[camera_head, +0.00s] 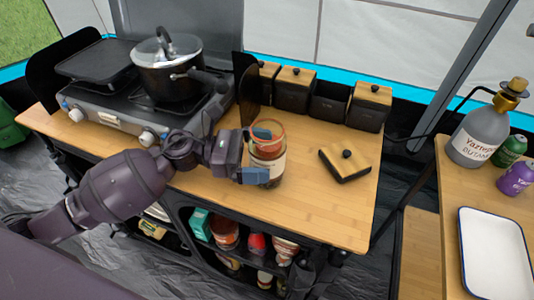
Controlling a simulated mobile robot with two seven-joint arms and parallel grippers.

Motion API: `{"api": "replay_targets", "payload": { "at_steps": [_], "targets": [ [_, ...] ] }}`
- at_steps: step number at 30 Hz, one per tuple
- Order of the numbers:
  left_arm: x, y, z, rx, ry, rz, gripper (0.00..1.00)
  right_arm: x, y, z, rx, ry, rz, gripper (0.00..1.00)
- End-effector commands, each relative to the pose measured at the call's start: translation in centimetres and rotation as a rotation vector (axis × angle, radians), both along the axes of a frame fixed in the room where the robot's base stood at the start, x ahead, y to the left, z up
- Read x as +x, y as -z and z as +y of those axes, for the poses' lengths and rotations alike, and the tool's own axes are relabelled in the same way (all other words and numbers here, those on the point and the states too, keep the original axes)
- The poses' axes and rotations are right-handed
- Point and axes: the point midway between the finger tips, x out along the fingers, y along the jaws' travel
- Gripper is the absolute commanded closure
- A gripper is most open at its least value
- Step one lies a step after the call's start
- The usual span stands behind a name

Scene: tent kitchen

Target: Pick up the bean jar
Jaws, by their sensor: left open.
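The bean jar (273,164), a clear jar with a reddish rim and a pale label, stands upright on the wooden counter right of the stove. My left gripper (260,154) comes in from the left and is open at the jar, with one finger near its upper part and one near its base. The fingers partly cover the jar's left side. I cannot tell whether they touch it. My right gripper is not in view.
Dark canisters (294,91) line the counter's back edge. A pot (168,72) sits on the stove (112,121). The counter's front right (330,218) is clear. A white tray (478,216) lies on the side table.

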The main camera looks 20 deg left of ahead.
Motion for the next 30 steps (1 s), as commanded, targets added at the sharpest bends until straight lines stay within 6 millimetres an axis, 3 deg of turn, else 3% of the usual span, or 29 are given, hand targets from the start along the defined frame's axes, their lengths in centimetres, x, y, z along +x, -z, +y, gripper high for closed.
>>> {"api": "replay_targets", "payload": {
  "at_steps": [4,12,23,30],
  "targets": [
    [0.39,-0.11,-1.25,0.0,0.0,-0.002,0.0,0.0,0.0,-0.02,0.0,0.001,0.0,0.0],
    [0.42,0.01,-1.45,0.0,-0.001,0.001,0.0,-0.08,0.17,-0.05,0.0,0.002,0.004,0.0],
    [0.42,-0.01,-1.42,0.0,-0.001,0.001,0.55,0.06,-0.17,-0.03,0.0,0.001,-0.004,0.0],
    [0.44,-0.1,-1.42,-0.001,-0.001,0.0,0.57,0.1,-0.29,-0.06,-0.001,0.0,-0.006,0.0]
  ]
}}
